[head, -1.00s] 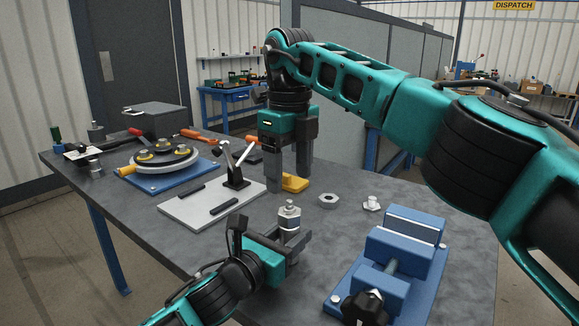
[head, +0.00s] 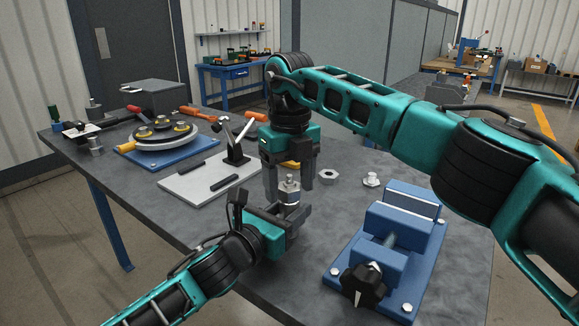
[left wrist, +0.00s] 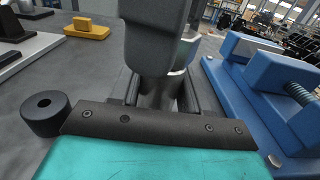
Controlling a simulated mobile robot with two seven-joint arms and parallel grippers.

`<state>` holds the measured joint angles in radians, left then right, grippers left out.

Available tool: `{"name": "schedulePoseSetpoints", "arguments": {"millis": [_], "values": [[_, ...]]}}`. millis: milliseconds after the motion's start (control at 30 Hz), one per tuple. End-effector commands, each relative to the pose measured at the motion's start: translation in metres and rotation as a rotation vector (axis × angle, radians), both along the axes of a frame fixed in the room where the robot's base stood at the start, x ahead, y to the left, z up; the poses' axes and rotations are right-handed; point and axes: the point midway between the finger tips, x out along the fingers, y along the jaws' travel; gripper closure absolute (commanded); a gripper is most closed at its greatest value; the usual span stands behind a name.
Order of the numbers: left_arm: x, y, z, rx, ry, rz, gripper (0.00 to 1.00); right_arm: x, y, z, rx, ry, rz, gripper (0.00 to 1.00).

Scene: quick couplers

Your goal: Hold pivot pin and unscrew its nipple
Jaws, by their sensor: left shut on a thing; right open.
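The pivot pin (head: 289,196) is a grey metal part standing upright, with its nipple (head: 289,180) on top. My left gripper (head: 290,222) is shut on the pin's lower part. My right gripper (head: 289,190) points down from above, open, with its fingers on either side of the pin's upper end. I cannot tell whether they touch the nipple. In the left wrist view a grey finger of my right gripper (left wrist: 160,45) hides most of the pin, and only part of its shiny metal body (left wrist: 158,92) shows between the left jaws.
A blue vise (head: 385,255) stands to the right. A hex nut (head: 329,177) and a small metal fitting (head: 371,179) lie behind it. A light grey plate (head: 205,192) with a lever clamp and a round fixture on a blue base (head: 166,183) are at the left.

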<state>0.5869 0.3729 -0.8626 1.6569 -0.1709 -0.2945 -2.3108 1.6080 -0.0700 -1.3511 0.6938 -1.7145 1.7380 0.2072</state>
Motion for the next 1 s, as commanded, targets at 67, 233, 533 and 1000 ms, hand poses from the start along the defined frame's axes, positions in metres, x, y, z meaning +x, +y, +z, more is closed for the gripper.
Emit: {"name": "schedulePoseSetpoints", "arguments": {"millis": [67,233,533,1000], "values": [[0.0,0.0001,-0.0008,0.001,0.002,0.001,1.0,0.0001,-0.0002,-0.002,0.0,0.0,0.0,0.31],[0.0,0.0001,-0.0008,0.001,0.002,0.0,1.0,0.0001,-0.0001,-0.0022,0.0,-0.001,0.0,0.31],[0.0,0.0001,-0.0008,0.001,0.002,0.0,1.0,0.0001,0.0001,-0.002,-0.001,-0.001,0.0,0.56],[0.0,0.0001,-0.0008,0.001,0.002,0.0,1.0,0.0003,-0.0001,-0.0017,0.0,-0.001,0.019,0.88]]}}
